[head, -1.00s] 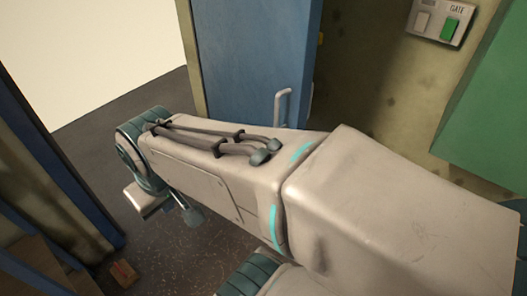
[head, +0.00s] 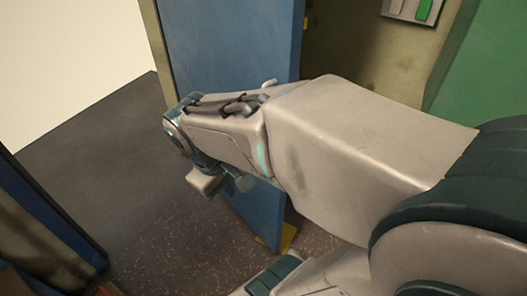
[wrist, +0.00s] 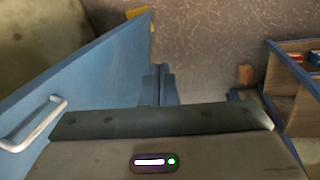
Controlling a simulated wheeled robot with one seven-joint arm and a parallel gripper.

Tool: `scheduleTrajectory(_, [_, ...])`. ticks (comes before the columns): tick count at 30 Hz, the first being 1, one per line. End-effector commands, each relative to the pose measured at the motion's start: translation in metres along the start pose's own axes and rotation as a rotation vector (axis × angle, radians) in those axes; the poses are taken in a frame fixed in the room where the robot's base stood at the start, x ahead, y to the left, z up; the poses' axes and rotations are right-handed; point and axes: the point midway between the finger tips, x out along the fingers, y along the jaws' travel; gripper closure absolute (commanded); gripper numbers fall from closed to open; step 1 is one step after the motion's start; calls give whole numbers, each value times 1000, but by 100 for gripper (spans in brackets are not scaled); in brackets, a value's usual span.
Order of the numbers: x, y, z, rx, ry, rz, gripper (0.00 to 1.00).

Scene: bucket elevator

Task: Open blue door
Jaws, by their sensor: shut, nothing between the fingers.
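The blue door (head: 235,45) stands in the upper middle of the head view, its right edge clear of the wall behind it. My arm hides its middle. In the wrist view the door (wrist: 85,80) slants across the left side, with its pale bar handle (wrist: 32,124) at the lower left. Only a small tip of the handle shows in the head view. My gripper (wrist: 158,85) is shut and empty. It is beside the door face, to the right of the handle and apart from it. I cannot tell whether it touches the door.
A grey panel with a green button (head: 424,8) is on the wall at the upper right, near a green surface (head: 465,70). A blue-edged structure (head: 40,215) stands at the left. Speckled dark floor (head: 110,150) is open between it and the door. Shelves (wrist: 295,85) show at right in the wrist view.

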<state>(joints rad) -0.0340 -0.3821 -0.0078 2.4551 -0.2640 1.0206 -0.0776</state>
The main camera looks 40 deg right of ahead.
Motion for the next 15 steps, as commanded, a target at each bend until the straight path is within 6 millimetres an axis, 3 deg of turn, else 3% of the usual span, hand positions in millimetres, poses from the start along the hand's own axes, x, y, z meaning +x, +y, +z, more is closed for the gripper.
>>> scheduleTrajectory(1, [39,4,0,-79,-89,50,100])
scheduleTrajectory(3, [67,17,0,-190,-202,126,100])
scheduleTrajectory(8, [122,50,-7,-443,-461,298,100])
scheduleTrajectory(15, [195,87,-50,-819,-824,563,100])
